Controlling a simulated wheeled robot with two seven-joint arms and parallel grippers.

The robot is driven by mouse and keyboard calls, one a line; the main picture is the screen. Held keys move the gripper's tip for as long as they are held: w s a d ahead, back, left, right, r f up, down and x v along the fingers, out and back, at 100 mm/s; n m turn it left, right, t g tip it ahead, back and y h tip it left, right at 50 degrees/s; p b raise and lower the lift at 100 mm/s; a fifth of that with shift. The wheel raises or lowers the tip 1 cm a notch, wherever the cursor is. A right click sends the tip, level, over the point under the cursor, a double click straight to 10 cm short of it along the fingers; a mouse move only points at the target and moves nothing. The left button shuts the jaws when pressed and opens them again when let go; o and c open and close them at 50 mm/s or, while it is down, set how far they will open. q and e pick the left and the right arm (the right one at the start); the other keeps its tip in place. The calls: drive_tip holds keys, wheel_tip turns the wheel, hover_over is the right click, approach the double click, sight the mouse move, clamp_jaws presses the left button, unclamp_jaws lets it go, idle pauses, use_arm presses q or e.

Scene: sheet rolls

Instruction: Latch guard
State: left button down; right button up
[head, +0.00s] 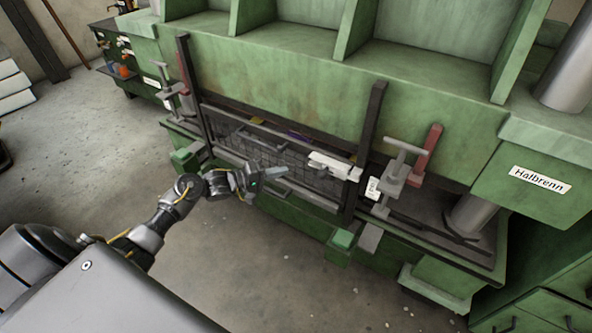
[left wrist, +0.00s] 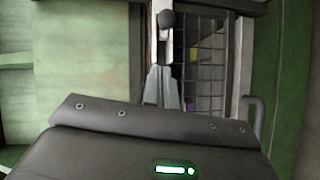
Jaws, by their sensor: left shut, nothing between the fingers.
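The guard (head: 262,152) is a dark mesh panel in a grey frame, low across the front opening of the green press. A pale bar-like fitting (head: 335,165), perhaps the latch, sits at the right part of the guard's top rail. My left gripper (head: 286,171) is shut and empty in front of the mesh, left of that fitting. In the left wrist view, the closed fingers (left wrist: 161,88) point at a pale bar with a black knob (left wrist: 166,20); the mesh (left wrist: 205,60) stands beside it. I cannot tell whether the fingertips touch the bar. My right gripper is out of view.
The green press (head: 300,80) fills the back. Grey T-shaped clamps (head: 398,165) and a red lever (head: 428,150) stick out right of the guard. A green block (head: 343,238) juts out below. The concrete floor (head: 90,125) is open at the left.

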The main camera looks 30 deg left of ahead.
use_arm(q)
drive_tip(key=shift+v, duration=2.05)
